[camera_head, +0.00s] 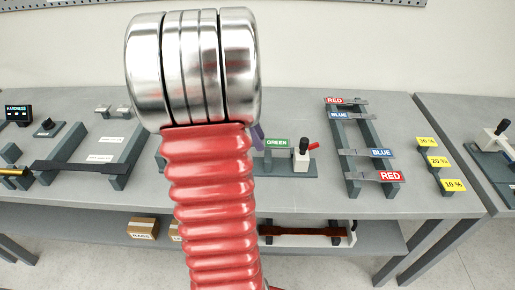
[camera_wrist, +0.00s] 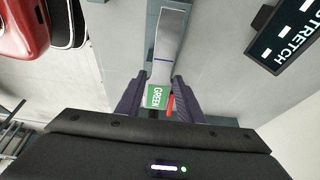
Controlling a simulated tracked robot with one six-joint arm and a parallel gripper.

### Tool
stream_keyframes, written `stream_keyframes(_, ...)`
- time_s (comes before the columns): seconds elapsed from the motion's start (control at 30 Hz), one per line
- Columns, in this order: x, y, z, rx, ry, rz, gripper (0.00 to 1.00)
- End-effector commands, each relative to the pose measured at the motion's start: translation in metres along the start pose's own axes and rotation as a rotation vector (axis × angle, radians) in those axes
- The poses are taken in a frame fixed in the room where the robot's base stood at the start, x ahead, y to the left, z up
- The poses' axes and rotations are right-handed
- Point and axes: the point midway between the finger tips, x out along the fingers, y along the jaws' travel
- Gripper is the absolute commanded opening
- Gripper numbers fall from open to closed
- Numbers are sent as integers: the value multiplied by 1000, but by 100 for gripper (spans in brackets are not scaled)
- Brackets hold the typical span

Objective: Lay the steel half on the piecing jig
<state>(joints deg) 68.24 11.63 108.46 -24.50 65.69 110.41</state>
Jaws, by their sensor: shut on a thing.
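In the wrist view a flat silver-grey steel half (camera_wrist: 168,45) with a thin blue line across it runs away from my gripper (camera_wrist: 157,92). A green tag (camera_wrist: 155,97) reading GREEN sits at its near end, between my two dark purple fingers. My gripper is shut on this tagged piece; the exact contact is hard to see. My arm hides most of the gripper and the piece there. I cannot tell for certain which fixture is the piecing jig.
A rack (camera_head: 367,150) with RED and BLUE tagged pieces stands right of centre. At left, a dark strip (camera_head: 80,167) crosses grey supports. A STRETCH display (camera_wrist: 288,38) is at upper right in the wrist view.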

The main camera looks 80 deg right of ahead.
Motion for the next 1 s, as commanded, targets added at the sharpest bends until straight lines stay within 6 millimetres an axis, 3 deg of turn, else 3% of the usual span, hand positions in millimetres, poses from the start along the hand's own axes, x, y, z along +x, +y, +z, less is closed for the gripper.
stream_keyframes(0.43, 44, 0, 17, 0, 1, 2, 0)
stream_keyframes(0.83, 48, 0, 19, 2, 0, 0, 0)
stream_keyframes(0.87, 48, 0, 19, 2, 0, 1, 35)
stream_keyframes(1.0, 48, 0, 19, 2, 0, 1, 45)
